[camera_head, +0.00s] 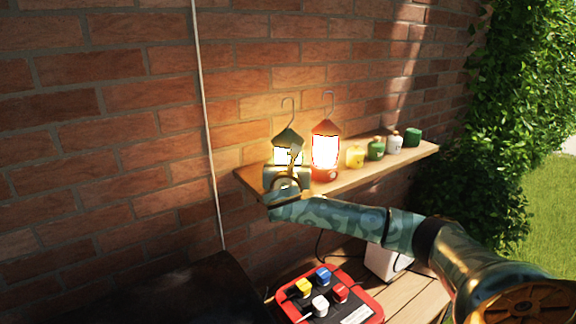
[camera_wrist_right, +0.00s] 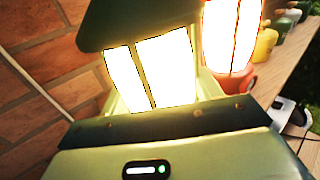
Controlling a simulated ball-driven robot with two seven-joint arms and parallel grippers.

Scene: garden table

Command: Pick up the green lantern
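The green lantern (camera_head: 288,136), lit and with a wire hook on top, is at the left end of the wooden shelf. My right gripper (camera_head: 290,168) is right in front of it and covers its lower part. In the right wrist view the green lantern (camera_wrist_right: 150,70) fills the upper middle, its lit panes just beyond the gripper housing (camera_wrist_right: 150,150). The fingertips are not clear in either view, so I cannot tell whether they are open or shut on the lantern. My left gripper is not in view.
A lit red lantern (camera_head: 326,148) stands close on the right. Several small jars, including a yellow one (camera_head: 355,157), line the shelf (camera_head: 345,182) further right. Brick wall rises behind. Below are a red tray (camera_head: 375,303) with coloured blocks and a white box (camera_head: 384,264).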

